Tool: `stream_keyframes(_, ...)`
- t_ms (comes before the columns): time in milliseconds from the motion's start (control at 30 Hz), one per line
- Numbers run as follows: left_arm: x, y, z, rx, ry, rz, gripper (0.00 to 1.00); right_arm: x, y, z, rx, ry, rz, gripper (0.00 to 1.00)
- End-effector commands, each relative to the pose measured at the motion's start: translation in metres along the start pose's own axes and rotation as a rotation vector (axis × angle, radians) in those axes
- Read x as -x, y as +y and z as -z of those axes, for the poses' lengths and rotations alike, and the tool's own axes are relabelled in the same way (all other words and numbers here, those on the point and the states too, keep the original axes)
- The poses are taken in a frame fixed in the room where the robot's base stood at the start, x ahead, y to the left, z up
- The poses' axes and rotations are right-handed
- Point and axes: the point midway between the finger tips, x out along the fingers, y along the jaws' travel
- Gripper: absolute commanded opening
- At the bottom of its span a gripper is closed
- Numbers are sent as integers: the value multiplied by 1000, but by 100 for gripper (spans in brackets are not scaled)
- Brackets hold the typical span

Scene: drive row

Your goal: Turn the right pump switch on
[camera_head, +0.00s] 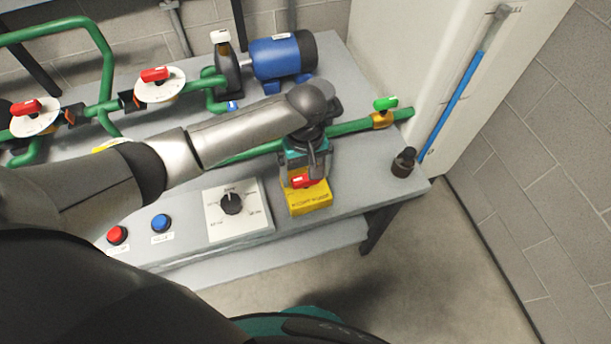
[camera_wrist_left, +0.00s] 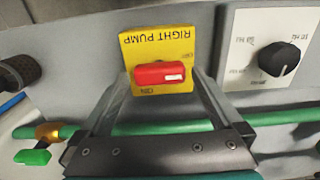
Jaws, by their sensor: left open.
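The right pump switch is a red handle (camera_head: 303,181) on a yellow plate (camera_head: 310,199) at the right front of the grey bench. In the left wrist view the plate (camera_wrist_left: 180,42) reads "RIGHT PUMP" upside down, and the red handle (camera_wrist_left: 155,74) lies crosswise with a white mark at its right end. My left gripper (camera_head: 309,172) points down over the switch. In the left wrist view its open fingers (camera_wrist_left: 160,82) stand either side of the handle; I cannot tell whether they touch it. My right gripper is not in view.
A dial panel (camera_head: 220,220) sits left of the switch, with blue (camera_head: 162,223) and red (camera_head: 117,235) buttons further left. Green pipe runs behind to a green-handled valve (camera_head: 385,104). A dark fitting (camera_head: 403,163) stands at the right edge. A blue motor (camera_head: 276,57) stands behind.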

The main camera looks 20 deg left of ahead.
Motion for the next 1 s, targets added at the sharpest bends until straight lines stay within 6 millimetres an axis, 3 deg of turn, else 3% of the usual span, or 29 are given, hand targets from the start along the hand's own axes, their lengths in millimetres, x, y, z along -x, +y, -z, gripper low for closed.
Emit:
stream_keyframes(400, -8, 0, 0, -1, 0, 0, 99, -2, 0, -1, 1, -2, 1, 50)
stream_keyframes(1000, -8, 0, 0, 0, 0, 0, 31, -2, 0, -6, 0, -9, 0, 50)
